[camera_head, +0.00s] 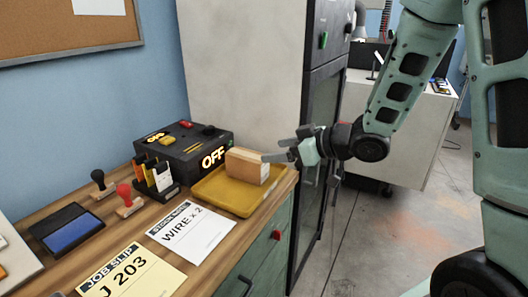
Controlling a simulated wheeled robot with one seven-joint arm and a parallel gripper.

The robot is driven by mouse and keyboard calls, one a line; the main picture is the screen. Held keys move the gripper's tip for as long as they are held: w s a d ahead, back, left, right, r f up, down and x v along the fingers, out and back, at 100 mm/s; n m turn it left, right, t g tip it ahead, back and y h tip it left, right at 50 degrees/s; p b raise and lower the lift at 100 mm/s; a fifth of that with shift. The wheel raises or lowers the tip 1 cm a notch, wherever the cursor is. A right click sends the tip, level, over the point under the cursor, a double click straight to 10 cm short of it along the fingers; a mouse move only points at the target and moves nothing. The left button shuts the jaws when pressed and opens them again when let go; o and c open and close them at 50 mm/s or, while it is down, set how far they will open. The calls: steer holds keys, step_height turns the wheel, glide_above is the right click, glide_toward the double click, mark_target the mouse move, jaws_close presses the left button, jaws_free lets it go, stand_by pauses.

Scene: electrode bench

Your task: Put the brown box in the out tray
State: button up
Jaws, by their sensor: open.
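The brown box (246,166) rests in the yellow tray (223,199), toward its back part, on the right end of the wooden bench. The tray's other part is bare, and no label shows on it. My gripper (274,151) is just right of the box, level with its upper part, with its fingers pointing left toward it. The fingers are apart and hold nothing. One fingertip overlaps the box's right edge in the picture; I cannot tell whether it touches.
A black device (186,145) with lit OFF signs stands behind the tray. A card rack (156,176), stamps (128,200), a blue ink pad (73,233) and paper slips (191,232) cover the bench to the left. A tall cabinet (315,130) stands behind my gripper. Open floor lies right.

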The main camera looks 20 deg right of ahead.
steer(key=s+a+g+h, duration=0.1)
steer(key=s+a, duration=0.1)
steer(key=s+a+f+g+h, duration=0.1)
steer(key=s+a+h, duration=0.1)
steer(key=a, duration=0.1)
steer(key=s+a+f+g+h, duration=0.1)
steer(key=s+a, duration=0.1)
steer(key=shift+s+a+m+g+h, duration=0.15)
steer(key=shift+a+m+g+h, duration=0.15)
steer(key=shift+a+h, duration=0.1)
steer(key=s+a+g+h, duration=0.1)
steer(key=s+a+g, duration=0.2)
steer(key=s, duration=0.7)
steer(key=s+a+n+g+h, duration=0.1)
steer(key=s+a+g, duration=0.2)
steer(key=s, duration=0.8)
steer(key=shift+s+a+f+g+h, duration=0.15)
steer(key=shift+a+f+g+h, duration=0.15)
steer(key=shift+g, duration=0.4)
step_height(320, 180, up, 4)
steer(key=p, duration=0.3)
steer(key=shift+f+p, duration=0.2)
steer(key=shift+p, duration=0.15)
